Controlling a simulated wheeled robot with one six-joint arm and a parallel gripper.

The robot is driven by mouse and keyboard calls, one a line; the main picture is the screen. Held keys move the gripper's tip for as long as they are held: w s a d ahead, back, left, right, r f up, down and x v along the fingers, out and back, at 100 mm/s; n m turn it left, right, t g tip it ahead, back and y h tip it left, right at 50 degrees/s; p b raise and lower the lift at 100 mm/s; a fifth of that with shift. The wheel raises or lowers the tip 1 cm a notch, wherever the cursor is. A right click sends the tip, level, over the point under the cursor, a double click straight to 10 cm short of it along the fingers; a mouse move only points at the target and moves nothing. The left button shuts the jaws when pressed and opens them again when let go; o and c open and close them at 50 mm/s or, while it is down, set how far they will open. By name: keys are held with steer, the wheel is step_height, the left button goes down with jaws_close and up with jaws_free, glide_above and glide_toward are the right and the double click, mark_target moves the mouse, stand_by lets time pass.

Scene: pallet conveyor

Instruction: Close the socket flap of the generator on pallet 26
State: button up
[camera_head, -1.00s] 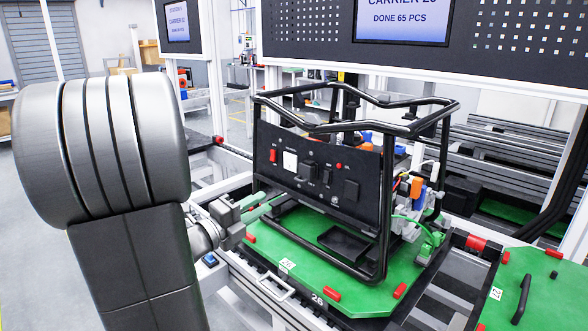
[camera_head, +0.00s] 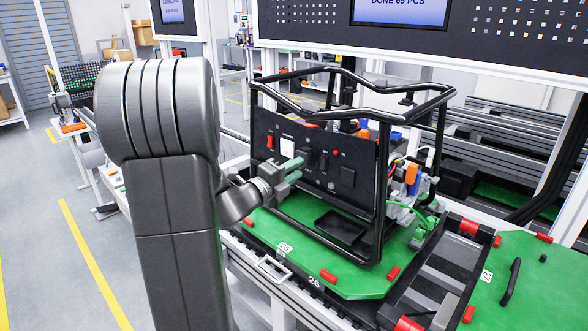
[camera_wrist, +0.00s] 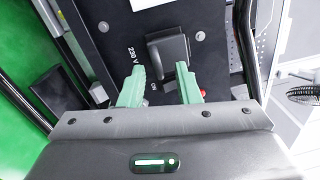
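The generator, in a black tube frame (camera_head: 377,200), stands on the green pallet 26 (camera_head: 355,284) in the head view. Its upright black panel (camera_head: 365,160) carries a red switch, a white square and several dark sockets or covers. My gripper (camera_head: 294,170) is in front of the panel's left half. In the wrist view my gripper (camera_wrist: 160,87) has its two green fingers apart with nothing between the tips. A black socket flap (camera_wrist: 170,50) lies just beyond them, seeming to stand out from the panel by the "230 V" marking. I cannot tell its exact angle, or whether a finger touches it.
The frame's tubes rise around the panel. A black tray (camera_head: 341,228) lies low in front of it. Coloured wiring and connectors (camera_head: 412,180) are on the right side. Another green pallet (camera_head: 530,285) with a black handle is at right. A screen board (camera_head: 480,40) hangs above.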

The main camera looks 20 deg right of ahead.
steer(key=shift+d, duration=0.1)
jaws_close()
steer(key=shift+f+b, duration=0.35)
steer(key=shift+b, duration=0.85)
steer(key=shift+d+r+h+b, duration=0.15)
steer(key=shift+h+b, duration=0.25)
steer(key=shift+b, duration=0.55)
steer(key=shift+r, duration=0.1)
jaws_free()
